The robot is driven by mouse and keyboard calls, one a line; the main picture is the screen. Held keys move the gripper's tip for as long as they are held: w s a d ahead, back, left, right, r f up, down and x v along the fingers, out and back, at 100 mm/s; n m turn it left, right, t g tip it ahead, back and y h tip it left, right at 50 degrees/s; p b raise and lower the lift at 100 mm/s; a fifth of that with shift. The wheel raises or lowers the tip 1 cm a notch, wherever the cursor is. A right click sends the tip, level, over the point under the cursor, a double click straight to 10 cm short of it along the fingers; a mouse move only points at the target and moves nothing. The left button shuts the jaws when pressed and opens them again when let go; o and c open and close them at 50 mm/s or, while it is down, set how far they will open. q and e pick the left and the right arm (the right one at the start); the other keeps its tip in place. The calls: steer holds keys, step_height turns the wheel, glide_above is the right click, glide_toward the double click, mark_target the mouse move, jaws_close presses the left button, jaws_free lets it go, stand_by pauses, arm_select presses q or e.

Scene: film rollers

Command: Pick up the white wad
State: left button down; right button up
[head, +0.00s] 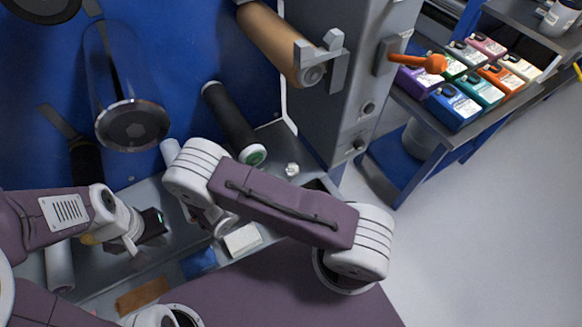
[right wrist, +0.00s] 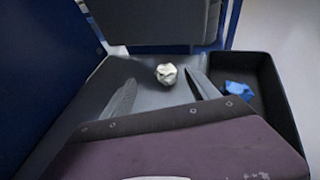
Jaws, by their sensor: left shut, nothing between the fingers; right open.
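The white wad (head: 292,169) is a small crumpled ball on the grey ledge, right of the black roller's green end in the head view. In the right wrist view the wad (right wrist: 166,73) lies ahead of my right gripper (right wrist: 163,92), roughly between the lines of its two spread fingers. The fingers are open and empty, and I see no contact with the wad. In the head view my right forearm largely hides that gripper. My left gripper (head: 128,243) is shut and empty over the ledge at the left, well away from the wad.
A dark tray (right wrist: 284,112) with a blue crumpled piece (right wrist: 240,90) lies right of the wad. A black roller (head: 230,122) juts out above the ledge. A white block (head: 242,239), a blue item (head: 199,263) and a brown block (head: 142,296) lie nearer me.

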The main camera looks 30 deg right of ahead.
mark_target(291, 167)
steer(key=x, duration=0.2)
steer(key=shift+w+d+f, duration=0.2)
steer(key=shift+f, duration=0.05)
steer(key=x, duration=0.3)
steer(key=b+x, duration=0.1)
steer(key=x, duration=0.1)
steer(key=shift+s+d, duration=0.2)
steer(key=shift+s, duration=0.15)
steer(key=c, duration=1.4)
